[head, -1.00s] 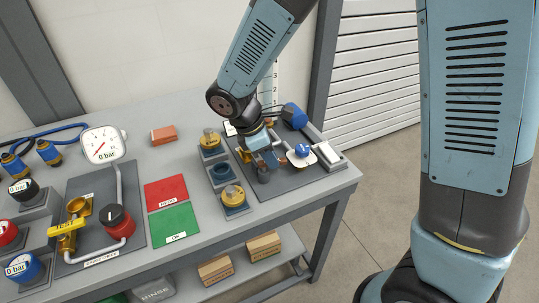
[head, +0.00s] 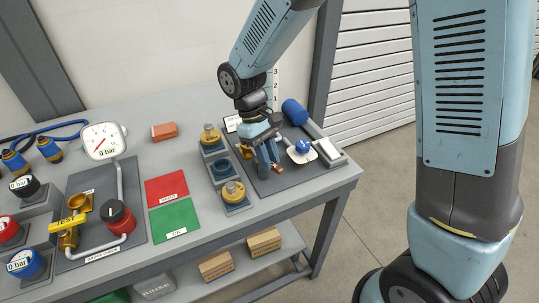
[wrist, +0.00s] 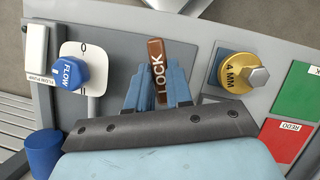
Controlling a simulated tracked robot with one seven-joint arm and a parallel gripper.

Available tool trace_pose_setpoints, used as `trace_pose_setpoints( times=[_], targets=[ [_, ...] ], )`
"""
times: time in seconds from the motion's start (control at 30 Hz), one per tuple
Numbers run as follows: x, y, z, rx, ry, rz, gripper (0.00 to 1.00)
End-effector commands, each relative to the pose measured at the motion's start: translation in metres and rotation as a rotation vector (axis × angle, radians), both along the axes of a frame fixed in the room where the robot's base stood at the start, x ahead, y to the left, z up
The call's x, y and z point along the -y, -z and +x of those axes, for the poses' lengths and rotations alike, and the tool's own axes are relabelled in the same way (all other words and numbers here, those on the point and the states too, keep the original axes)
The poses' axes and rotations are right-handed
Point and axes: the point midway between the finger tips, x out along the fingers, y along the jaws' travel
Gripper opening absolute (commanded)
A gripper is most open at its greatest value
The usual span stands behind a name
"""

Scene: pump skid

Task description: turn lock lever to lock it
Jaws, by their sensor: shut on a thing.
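The lock lever (wrist: 157,65) is a brown bar with white "LOCK" lettering, seen in the wrist view between my two blue fingers. It stands nearly upright in that picture, with a slight tilt. My gripper (wrist: 159,92) is shut on it. In the head view my gripper (head: 267,163) reaches down onto the grey panel at the right of the bench, and a small brown part of the lever (head: 279,171) shows beside the fingertips. The lever's pivot is hidden by the fingers.
A blue FLOW knob (wrist: 68,73) on a white plate is left of the lever in the wrist view. A brass 4 MM fitting (wrist: 235,75) is to its right. A blue cylinder (head: 294,112) stands behind my gripper. Green (head: 174,221) and red (head: 167,190) mats lie left.

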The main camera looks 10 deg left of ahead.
Motion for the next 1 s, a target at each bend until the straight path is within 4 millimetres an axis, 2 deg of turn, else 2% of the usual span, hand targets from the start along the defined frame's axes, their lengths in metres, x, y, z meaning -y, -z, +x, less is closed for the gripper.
trace_pose_setpoints(
  times=[0.2,0.5,1.0],
  targets=[
    [-0.0026,-0.001,-0.0001,0.004,0.174,0.004,0.0],
    [-0.0049,-0.001,-0.0018,0.005,0.326,0.005,0.0],
    [-0.006,-0.001,-0.0022,0.006,0.379,0.005,0.0]
  ],
)
